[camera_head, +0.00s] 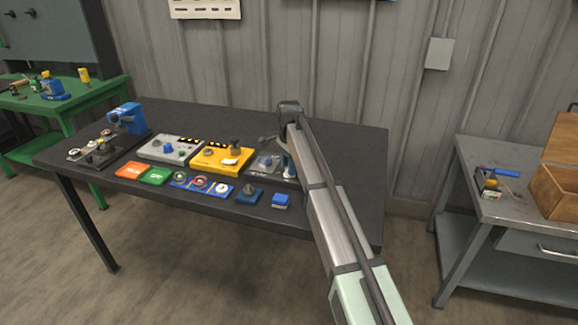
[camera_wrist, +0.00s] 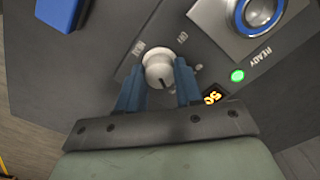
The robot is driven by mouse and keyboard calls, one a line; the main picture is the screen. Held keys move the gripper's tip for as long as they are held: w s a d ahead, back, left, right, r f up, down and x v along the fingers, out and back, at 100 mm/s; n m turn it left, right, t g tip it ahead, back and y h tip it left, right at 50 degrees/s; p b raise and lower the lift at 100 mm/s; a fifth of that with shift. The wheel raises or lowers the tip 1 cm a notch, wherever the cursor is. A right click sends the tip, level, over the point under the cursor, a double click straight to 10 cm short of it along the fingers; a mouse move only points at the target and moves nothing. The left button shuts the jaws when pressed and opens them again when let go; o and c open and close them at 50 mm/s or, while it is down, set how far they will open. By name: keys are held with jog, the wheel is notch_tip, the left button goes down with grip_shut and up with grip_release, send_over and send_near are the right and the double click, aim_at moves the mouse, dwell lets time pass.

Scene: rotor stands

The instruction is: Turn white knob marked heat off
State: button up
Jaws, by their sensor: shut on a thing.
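The white knob (camera_wrist: 160,68) is on a dark grey panel (camera_wrist: 205,55) in the wrist view. A dark pointer line on its face points down toward my gripper's palm. In the head view my arm reaches over the table to the small grey unit (camera_head: 266,163); the knob and most of my gripper are hidden there.
Beside the knob are a lit amber display (camera_wrist: 212,97), a green light (camera_wrist: 237,75) marked READY and a blue-ringed round part (camera_wrist: 258,14). The yellow box (camera_head: 222,157) and grey box (camera_head: 168,150) stand left on the dark table (camera_head: 190,112). A blue block (camera_head: 280,201) lies in front.

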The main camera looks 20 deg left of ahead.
jog(key=shift+n, duration=0.3)
jog(key=n, duration=1.1)
jog(key=shift+n, duration=0.4)
jog(key=n, duration=0.6)
jog(key=shift+d, duration=0.1)
jog(key=n, duration=0.5)
jog(key=shift+n, duration=0.3)
jog(key=o, duration=1)
jog(key=shift+o, duration=0.2)
